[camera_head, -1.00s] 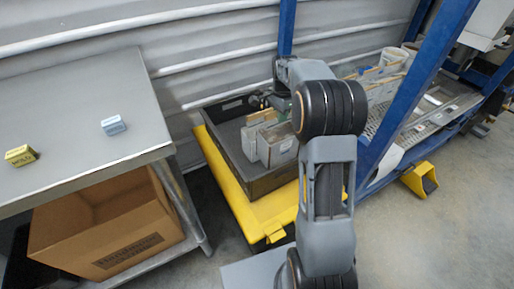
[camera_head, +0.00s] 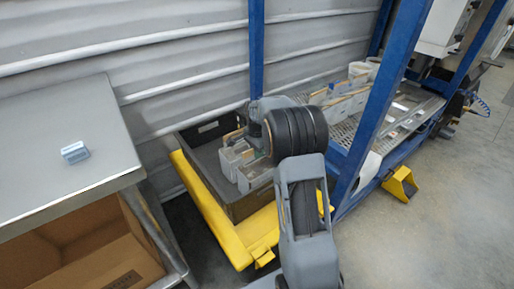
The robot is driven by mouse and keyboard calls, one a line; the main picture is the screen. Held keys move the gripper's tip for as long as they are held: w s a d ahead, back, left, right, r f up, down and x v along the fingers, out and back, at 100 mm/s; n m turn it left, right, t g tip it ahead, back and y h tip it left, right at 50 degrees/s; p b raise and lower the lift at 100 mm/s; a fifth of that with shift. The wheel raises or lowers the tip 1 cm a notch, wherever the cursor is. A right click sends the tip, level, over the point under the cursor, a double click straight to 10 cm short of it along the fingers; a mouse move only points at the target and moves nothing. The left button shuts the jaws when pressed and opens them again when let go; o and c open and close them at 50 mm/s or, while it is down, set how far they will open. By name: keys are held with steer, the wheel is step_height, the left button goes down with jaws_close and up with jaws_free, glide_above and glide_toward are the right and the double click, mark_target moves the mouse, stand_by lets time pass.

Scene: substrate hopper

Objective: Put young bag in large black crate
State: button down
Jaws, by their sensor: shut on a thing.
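The large black crate (camera_head: 197,138) is left of my arm, with its open top facing up. Several pale grey-white bags or packs (camera_head: 236,160) stand inside it, towards its right side. My gripper (camera_head: 243,130) is over the crate's far right part, close above these packs. It is shut on a bag, mostly hidden behind my wrist and the packs; I cannot read any label on it. My arm covers the crate's right end.
The crate rests on a yellow carrier (camera_head: 217,226). A metal table (camera_head: 60,150) stands at left with a small blue-grey block (camera_head: 75,152) and a cardboard box (camera_head: 90,245) below. A blue frame (camera_head: 378,105) holds a mesh shelf with more packs (camera_head: 345,103) at right.

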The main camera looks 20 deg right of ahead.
steer(key=shift+f, duration=0.55)
steer(key=c, duration=1.2)
jaws_free()
steer(key=shift+f, duration=0.1)
steer(key=shift+o, duration=0.2)
